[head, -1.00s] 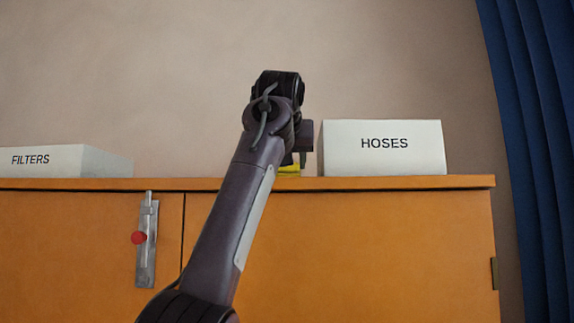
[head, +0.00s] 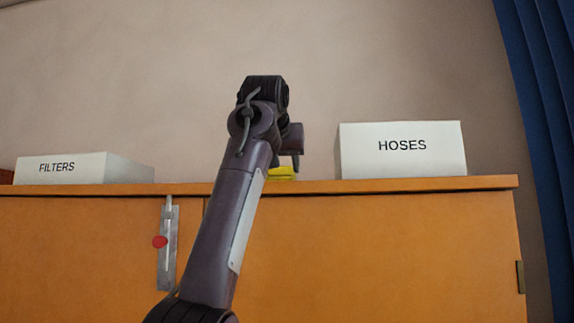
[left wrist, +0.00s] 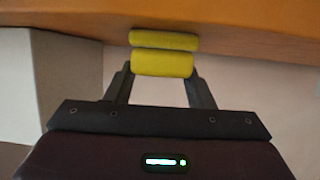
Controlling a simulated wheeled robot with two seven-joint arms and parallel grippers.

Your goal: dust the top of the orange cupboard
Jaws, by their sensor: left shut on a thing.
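The orange cupboard (head: 380,240) fills the lower part of the head view, its flat top seen nearly edge-on. My left gripper (head: 295,163) is over that top, left of the HOSES box. It is shut on a yellow duster (head: 283,173), which is low at the cupboard top and partly hidden by my arm. In the left wrist view the yellow duster (left wrist: 162,64) sits between the fingers, with a second yellow roll beyond it against the orange surface (left wrist: 250,25). Whether it presses on the surface is hard to tell. My right gripper is not in view.
A white HOSES box (head: 402,150) stands on the top at right, and a white FILTERS box (head: 75,169) at left. The top between them looks clear around my arm. A latch with a red knob (head: 160,242) is on the front. A blue curtain (head: 545,100) hangs at right.

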